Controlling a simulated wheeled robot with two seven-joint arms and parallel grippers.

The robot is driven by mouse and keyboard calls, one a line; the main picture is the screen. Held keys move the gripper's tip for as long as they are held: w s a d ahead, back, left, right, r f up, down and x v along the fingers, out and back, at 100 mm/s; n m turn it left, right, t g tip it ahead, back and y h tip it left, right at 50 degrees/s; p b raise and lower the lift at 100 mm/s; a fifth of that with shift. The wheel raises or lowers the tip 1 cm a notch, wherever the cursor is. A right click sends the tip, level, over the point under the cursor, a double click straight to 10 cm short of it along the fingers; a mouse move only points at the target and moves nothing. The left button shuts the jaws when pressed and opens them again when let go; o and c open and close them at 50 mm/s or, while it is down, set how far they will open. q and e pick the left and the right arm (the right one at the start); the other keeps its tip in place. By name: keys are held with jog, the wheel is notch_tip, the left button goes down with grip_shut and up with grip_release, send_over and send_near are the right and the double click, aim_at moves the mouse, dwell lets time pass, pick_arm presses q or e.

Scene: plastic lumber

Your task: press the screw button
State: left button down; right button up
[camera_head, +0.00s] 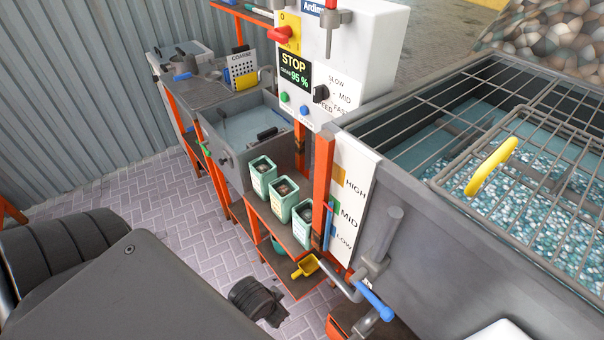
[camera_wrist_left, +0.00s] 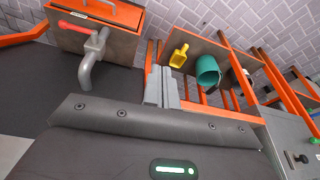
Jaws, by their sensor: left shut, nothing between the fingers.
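The white control panel (camera_head: 351,45) stands at the top middle of the head view. It carries a small green button (camera_head: 284,97) and a small blue button (camera_head: 304,110) below the STOP display. Their labels are too small to read, so I cannot tell which one is the screw button. My left gripper's grey fingers (camera_wrist_left: 163,88) show in the left wrist view, shut and empty, apart from the panel. In the head view my left arm fills the lower left, well below the panel. My right gripper is not in view.
A red switch (camera_head: 283,34) and black knob (camera_head: 321,93) are on the panel. Several green-and-white bins (camera_head: 280,199) stand on the orange rack below. A large grey tank (camera_head: 440,235) with a mesh lid is at right. A yellow scoop (camera_wrist_left: 179,56) and green bucket (camera_wrist_left: 208,71) are lower.

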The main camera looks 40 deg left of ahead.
pick_arm(q)
jog(key=w+a+r+n+t+y, duration=0.1)
jog(key=w+a+r+n+t, duration=0.1)
jog(key=w+a+r+t, duration=0.6)
jog(key=w+a+r+n+t+y, duration=0.2)
jog(key=w+a+r+t, duration=0.15)
jog(key=w+r, duration=0.8)
jog(key=w+a+r+t+y, duration=0.1)
jog(key=w+a+r+t, duration=0.3)
jog(key=a+r, duration=0.1)
jog(key=w+a+r+n+t+y, duration=0.1)
jog(key=w+a+r+t+y, duration=0.1)
jog(key=a+r+t, duration=0.3)
notch_tip(320, 180, up, 2)
jog(key=shift+w+a+r, duration=0.2)
jog(key=shift+w+a, duration=0.25)
jog(key=shift+w, duration=0.4)
jog(key=shift+t, duration=0.25)
jog(key=b, duration=0.3)
send_near(304, 111)
jog(key=w+a+r, duration=0.2)
jog(key=a+r, duration=0.2)
jog(key=shift+w+d+r, duration=0.1)
jog(key=shift+w+d, duration=0.05)
jog(key=shift+w, duration=0.35)
jog(key=shift+w+d, duration=0.15)
jog(key=shift+w, duration=0.3)
